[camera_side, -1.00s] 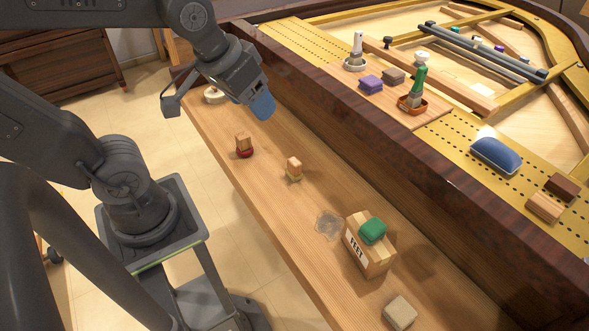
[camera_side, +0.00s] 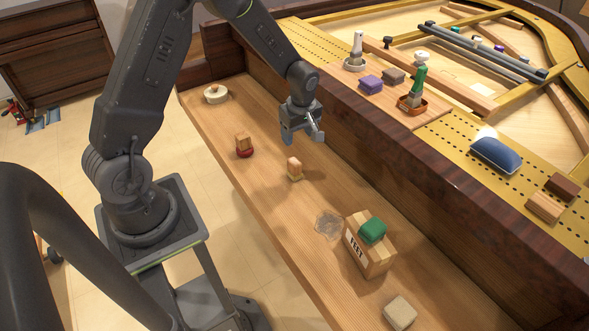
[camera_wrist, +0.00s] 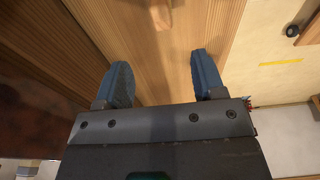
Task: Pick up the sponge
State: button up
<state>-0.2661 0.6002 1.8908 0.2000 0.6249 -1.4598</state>
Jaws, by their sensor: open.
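My gripper (camera_side: 303,136) hangs in the side view above the back part of the wooden shelf, beside the piano's dark wall. Its two blue fingers are apart with nothing between them; in the wrist view, bare wood shows between them (camera_wrist: 160,75). I cannot tell for certain which thing is the sponge. A pale beige block (camera_side: 400,313) lies at the shelf's near end, and a green soft-looking block (camera_side: 372,230) lies on top of a wooden box marked FEET (camera_side: 372,262). Both are well away from my gripper, towards the lower right.
A clear round item (camera_side: 328,225) lies beside the box. The piano's dark rim (camera_side: 400,150) rises along the right. Purple (camera_side: 371,86) and brown (camera_side: 394,75) blocks lie beyond it.

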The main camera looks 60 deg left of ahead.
aim_at(295, 161)
jog(key=f, duration=0.4)
jog(key=a+f, duration=0.1)
jog(key=f, duration=0.4)
jog(key=a+f, duration=0.1)
jog(key=f, duration=0.3)
jog(key=shift+f, duration=0.4)
jog(key=shift+c, duration=0.3)
jog(key=c, duration=1)
jog(key=shift+o, duration=0.2)
jog(key=shift+r, duration=0.1)
